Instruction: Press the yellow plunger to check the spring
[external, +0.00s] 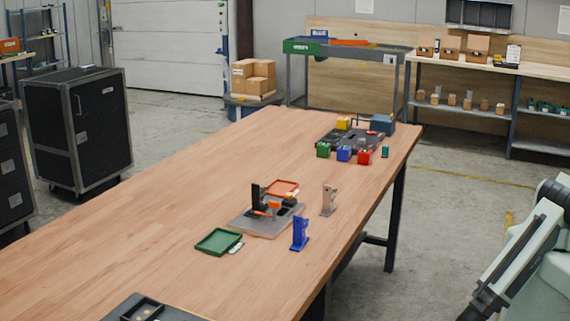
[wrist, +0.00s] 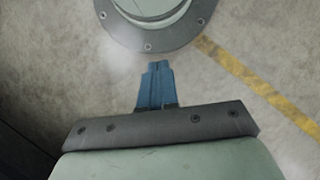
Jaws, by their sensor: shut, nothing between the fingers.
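A small yellow piece (external: 343,123) shows on the dark fixture plate (external: 336,139) at the far end of the wooden table. It is too small to tell whether it is the plunger, and no spring can be made out. My gripper (wrist: 157,66) shows in the wrist view with its blue fingers together and nothing between them. It is over the concrete floor, clear of the table. In the external view my arm is at the right edge, away from the table, and the fingertips cannot be made out.
Green, blue and red blocks (external: 344,153) line the fixture's front. Nearer on the table (external: 130,240) are a grey plate with an orange-and-black device (external: 265,222), a green tray (external: 218,241), a blue stand (external: 299,234) and a beige stand (external: 328,200). The table's left side is clear.

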